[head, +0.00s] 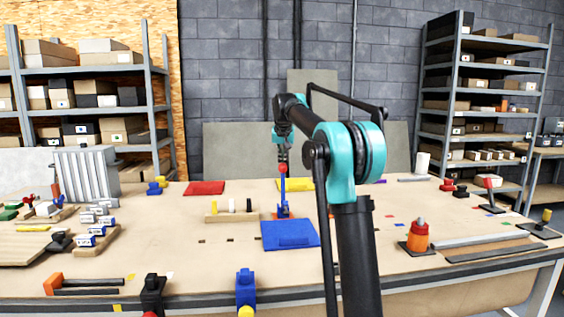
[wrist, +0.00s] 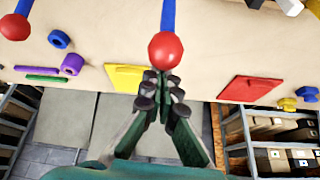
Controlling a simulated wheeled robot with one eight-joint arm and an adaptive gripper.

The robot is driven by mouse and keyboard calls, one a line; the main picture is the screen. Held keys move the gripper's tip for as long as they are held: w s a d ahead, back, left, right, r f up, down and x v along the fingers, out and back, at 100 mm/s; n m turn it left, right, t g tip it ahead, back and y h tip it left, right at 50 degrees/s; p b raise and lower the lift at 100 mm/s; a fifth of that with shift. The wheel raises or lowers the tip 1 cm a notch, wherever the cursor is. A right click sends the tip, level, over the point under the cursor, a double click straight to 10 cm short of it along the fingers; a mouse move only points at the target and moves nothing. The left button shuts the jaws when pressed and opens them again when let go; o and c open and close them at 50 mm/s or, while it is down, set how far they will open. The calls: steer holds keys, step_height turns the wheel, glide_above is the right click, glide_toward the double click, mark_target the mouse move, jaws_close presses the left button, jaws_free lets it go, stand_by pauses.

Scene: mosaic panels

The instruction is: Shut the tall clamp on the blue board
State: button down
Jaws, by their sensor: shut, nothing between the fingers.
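The blue board (head: 290,240) lies flat on the workbench. The tall clamp (head: 283,190) stands at its back edge, with a blue lever pointing upright and a red ball on top. My gripper (head: 283,157) is just above the red ball, fingers down. In the wrist view the red ball (wrist: 168,51) is right at the tips of my gripper (wrist: 160,78), and the blue lever runs away behind it. The fingers are together with nothing between them. I cannot tell whether they touch the ball. The clamp's lower part is hidden in the wrist view.
A second red-knobbed blue lever (wrist: 15,26) shows at the wrist view's left edge. A red panel (head: 204,188) and a yellow panel (head: 298,184) lie behind the clamp. A wooden block with pegs (head: 232,216) is to the left. An orange-red fixture (head: 418,236) stands right.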

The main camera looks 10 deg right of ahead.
mark_target(284, 167)
steer(key=shift+s+r+t, duration=0.1)
steer(key=shift+s+t, duration=0.75)
steer(key=shift+s, duration=0.65)
steer(key=shift+s+t, duration=0.85)
steer(key=shift+s, duration=0.65)
